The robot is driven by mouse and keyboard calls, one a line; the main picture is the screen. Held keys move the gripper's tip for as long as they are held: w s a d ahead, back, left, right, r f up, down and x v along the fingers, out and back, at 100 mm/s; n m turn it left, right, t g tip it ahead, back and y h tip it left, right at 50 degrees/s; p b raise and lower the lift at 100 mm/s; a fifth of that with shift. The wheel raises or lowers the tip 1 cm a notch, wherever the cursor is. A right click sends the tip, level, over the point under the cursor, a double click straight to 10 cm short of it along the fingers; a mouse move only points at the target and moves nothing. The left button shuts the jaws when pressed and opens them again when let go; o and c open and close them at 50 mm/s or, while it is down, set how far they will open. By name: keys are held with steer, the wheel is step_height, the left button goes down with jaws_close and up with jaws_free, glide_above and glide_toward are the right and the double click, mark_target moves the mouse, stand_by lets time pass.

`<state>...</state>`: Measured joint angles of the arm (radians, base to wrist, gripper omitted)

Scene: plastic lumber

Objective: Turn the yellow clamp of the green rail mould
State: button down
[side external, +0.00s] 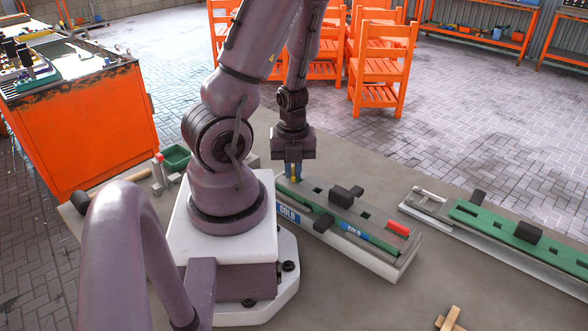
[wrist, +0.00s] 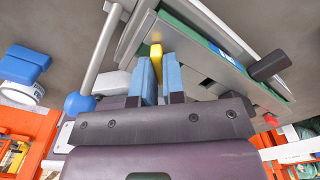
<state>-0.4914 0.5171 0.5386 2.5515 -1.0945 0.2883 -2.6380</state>
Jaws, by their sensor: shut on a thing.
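The green rail mould (side external: 318,191) lies on the table to the right of my arm's base, with black knobs, a red end piece and blue "COLD" labels. The yellow clamp (wrist: 156,51) stands up between the blue fingers of my gripper (wrist: 160,72) in the wrist view. My gripper (side external: 294,167) points down over the mould's far left end and is shut on the clamp. The fingers hide the clamp's lower part, and the side view shows little of it.
A second green mould (side external: 495,226) lies to the right. A green tray (side external: 175,157) is behind my base. A wooden piece (side external: 450,319) lies near the front. In the wrist view, a grey lever with a blue ball (wrist: 78,104) is left of the fingers. Orange chairs (side external: 383,65) stand beyond the table.

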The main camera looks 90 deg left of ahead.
steer(key=shift+n, duration=0.6)
steer(key=n, duration=0.4)
steer(key=shift+n, duration=0.4)
steer(key=c, duration=1.1)
jaws_free()
steer(key=shift+o, duration=0.2)
